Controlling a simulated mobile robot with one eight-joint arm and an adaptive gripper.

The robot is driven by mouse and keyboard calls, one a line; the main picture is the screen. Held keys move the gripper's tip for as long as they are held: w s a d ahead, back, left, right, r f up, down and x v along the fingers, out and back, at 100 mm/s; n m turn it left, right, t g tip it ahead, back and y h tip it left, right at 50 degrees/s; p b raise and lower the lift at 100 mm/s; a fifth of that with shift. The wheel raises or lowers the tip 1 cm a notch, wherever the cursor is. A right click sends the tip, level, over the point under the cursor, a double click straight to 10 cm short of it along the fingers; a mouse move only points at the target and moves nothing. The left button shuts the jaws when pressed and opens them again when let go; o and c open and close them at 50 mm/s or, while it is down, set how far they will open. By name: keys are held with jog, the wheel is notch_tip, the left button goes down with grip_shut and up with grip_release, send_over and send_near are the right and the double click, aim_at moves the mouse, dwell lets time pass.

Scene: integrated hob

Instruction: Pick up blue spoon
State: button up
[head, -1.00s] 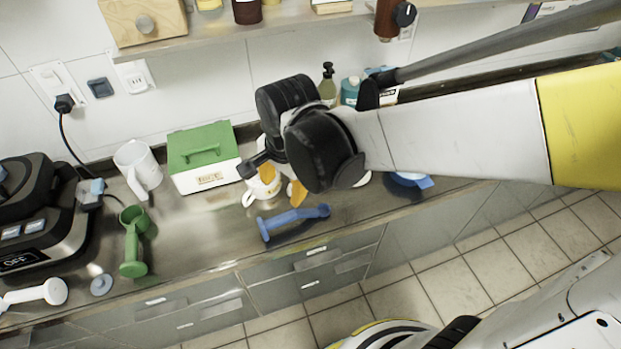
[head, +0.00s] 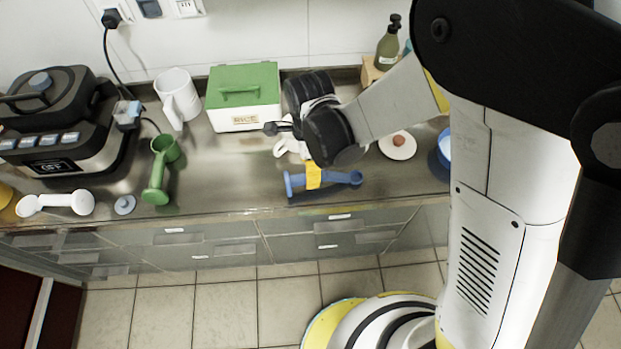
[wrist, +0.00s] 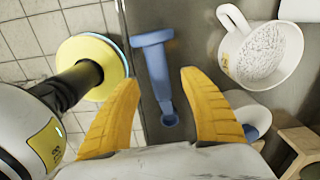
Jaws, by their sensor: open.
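The blue spoon (head: 345,178) lies on the steel worktop near its front edge in the head view. My gripper (head: 313,177) is over its middle, with a yellow finger in front of part of the handle. In the wrist view the blue spoon (wrist: 157,72) runs lengthwise between my two yellow fingers, and my gripper (wrist: 159,78) is open. A gap shows on each side of the spoon. I cannot tell how far the fingertips are above the worktop.
A white mug (wrist: 262,52) stands close beside the spoon. Behind are a green-lidded rice box (head: 243,119) and a white jug (head: 176,98). A green scoop (head: 157,178) is to the left. A blue bowl (head: 441,158) is to the right. The front edge drops to drawers.

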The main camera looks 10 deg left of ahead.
notch_tip(320, 180, down, 4)
jog(key=shift+f+b, duration=0.2)
jog(key=shift+b, duration=0.75)
jog(key=shift+d+r, duration=0.1)
grip_shut()
jog(key=shift+r, duration=0.1)
notch_tip(320, 180, up, 4)
jog(key=p, duration=0.2)
jog(key=shift+r+p, duration=0.2)
jog(key=shift+p, duration=0.15)
jog(key=s+d+r+p, duration=0.3)
jog(key=d+r, duration=0.3)
jog(key=d, duration=0.5)
jog(key=shift+s+r+p, duration=0.2)
jog(key=shift+s+p, duration=0.15)
